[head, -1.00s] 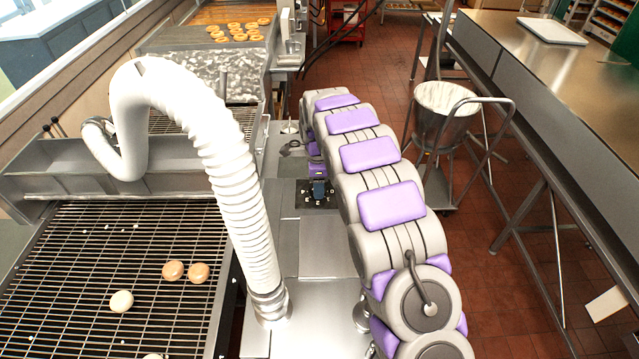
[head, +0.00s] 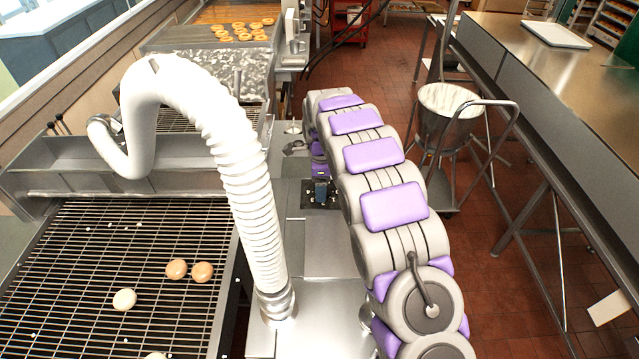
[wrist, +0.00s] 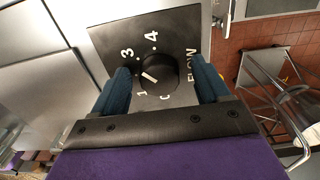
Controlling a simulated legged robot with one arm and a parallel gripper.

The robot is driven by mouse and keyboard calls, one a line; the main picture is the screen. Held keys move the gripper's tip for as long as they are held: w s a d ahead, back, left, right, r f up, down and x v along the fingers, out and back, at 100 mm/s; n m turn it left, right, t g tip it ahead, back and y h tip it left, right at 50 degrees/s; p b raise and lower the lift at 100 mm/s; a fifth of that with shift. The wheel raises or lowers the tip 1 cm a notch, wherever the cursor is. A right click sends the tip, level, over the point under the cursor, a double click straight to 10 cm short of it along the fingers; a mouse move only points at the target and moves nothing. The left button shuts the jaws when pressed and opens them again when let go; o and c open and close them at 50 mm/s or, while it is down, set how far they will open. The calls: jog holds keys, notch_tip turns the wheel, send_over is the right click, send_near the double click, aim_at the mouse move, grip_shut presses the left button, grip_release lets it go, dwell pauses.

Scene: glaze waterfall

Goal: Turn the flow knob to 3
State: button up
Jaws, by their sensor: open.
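The flow knob (wrist: 160,74) is round and black with a white pointer line, seen in the wrist view on a black dial plate (wrist: 112,40). The plate shows white marks 1, 3, 4 and the word FLOW; the spot between 1 and 3 is hidden by the left finger. The pointer slants to the upper left, toward the side of the 3; its exact reading is unclear. My gripper (wrist: 160,67) is open, with one blue finger on each side of the knob. Contact cannot be told. In the head view the gripper (head: 321,190) is small, over the dark plate.
A white ribbed hose (head: 250,180) rises left of my arm. A wire conveyor (head: 70,270) with dough rounds lies at front left. A wheeled bowl stand (head: 447,112) and steel counter (head: 560,75) stand at right. Tiled floor lies between.

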jog(key=shift+d+r, duration=0.25)
jog(key=shift+r, duration=0.1)
notch_tip(320, 180, up, 17)
jog(key=shift+a+f, duration=0.2)
jog(key=shift+a, duration=0.15)
jog(key=s+f+n+t+b, duration=0.2)
jog(key=s+n+t+b, duration=0.35)
jog(key=n+b, duration=1.2)
jog(key=shift+g, duration=0.45)
jog(key=b+x, duration=0.1)
jog(key=x, duration=0.4)
jog(key=s+x, duration=0.1)
jog(key=x, duration=0.4)
jog(key=b+x, duration=0.1)
jog(key=x, duration=0.4)
jog(key=shift+d+f+b, duration=0.3)
jog(key=shift+f, duration=0.35)
jog(key=shift+c, duration=0.5)
